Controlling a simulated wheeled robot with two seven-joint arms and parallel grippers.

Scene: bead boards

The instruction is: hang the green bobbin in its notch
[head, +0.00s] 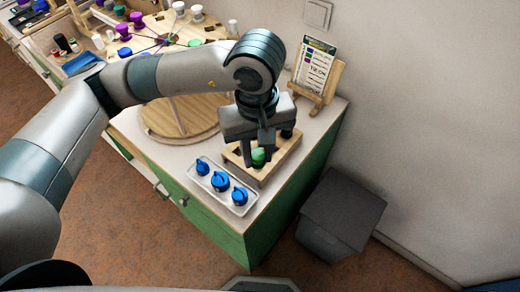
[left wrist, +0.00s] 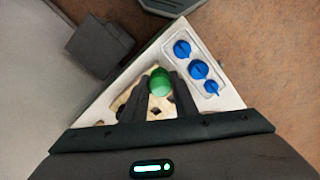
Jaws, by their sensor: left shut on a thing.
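The green bobbin (head: 258,156) is between the fingers of my left gripper (head: 259,150), low over a wooden tray (head: 262,178) at the counter's near end. In the left wrist view the green bobbin (left wrist: 159,82) shows as a round top between the two dark fingers of my left gripper (left wrist: 160,88). The gripper is shut on it. Dark holes show in the wood beside it. I cannot tell whether the bobbin touches the tray. The bobbin's notch is not clearly identifiable. My right gripper is not in view.
A white tray (head: 240,209) with blue-topped pieces (head: 220,181) lies beside the wooden tray. A round wooden board (head: 160,133) lies to the left. Boards with purple, green and white bobbins (head: 137,17) stand farther back. A card (head: 314,66) leans on an easel. A grey bin (head: 338,216) stands on the floor.

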